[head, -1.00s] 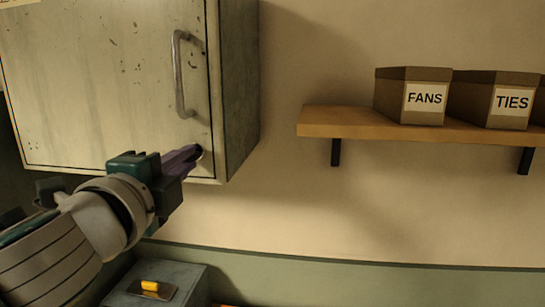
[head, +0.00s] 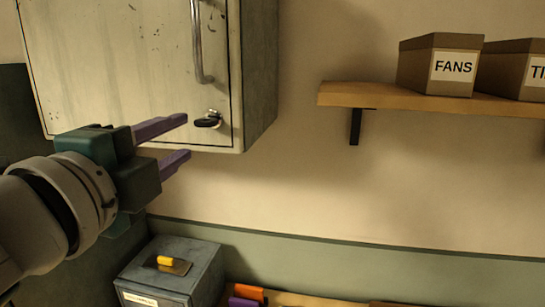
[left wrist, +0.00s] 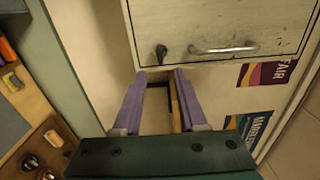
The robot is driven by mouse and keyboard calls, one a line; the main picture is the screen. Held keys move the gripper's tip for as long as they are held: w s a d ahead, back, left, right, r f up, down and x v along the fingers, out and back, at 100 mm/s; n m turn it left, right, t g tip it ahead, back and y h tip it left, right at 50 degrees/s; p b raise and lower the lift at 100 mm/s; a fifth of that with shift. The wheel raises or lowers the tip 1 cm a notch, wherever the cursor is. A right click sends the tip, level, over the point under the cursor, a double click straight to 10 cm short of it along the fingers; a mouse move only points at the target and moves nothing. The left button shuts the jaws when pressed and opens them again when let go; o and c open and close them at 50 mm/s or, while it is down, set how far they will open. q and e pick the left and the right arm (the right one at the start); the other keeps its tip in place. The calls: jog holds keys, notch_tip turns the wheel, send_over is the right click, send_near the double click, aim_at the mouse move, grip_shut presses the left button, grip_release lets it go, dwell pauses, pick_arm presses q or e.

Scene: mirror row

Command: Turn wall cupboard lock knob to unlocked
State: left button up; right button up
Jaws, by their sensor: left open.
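The wall cupboard (head: 120,60) is pale, worn metal, with its door shut. Its black lock knob (head: 208,121) sits near the door's lower right corner, below the upright bar handle (head: 197,45). The knob lies roughly sideways, across the handle's direction; it also shows in the left wrist view (left wrist: 161,52). My left gripper (head: 187,136) is open and empty. Its purple fingers are apart from the knob, with their tips to its left and below it. In the left wrist view the gripper (left wrist: 160,73) has the knob just beyond its fingertips. My right gripper is not in view.
A wooden shelf (head: 350,94) at the right carries a box labelled FANS (head: 425,75) and another beside it. A grey box with a yellow switch (head: 165,261) stands below. The wall between cupboard and shelf is clear.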

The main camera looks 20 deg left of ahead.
pick_arm(q)
jog(key=shift+b+v, duration=0.45)
jog(key=shift+v, duration=1)
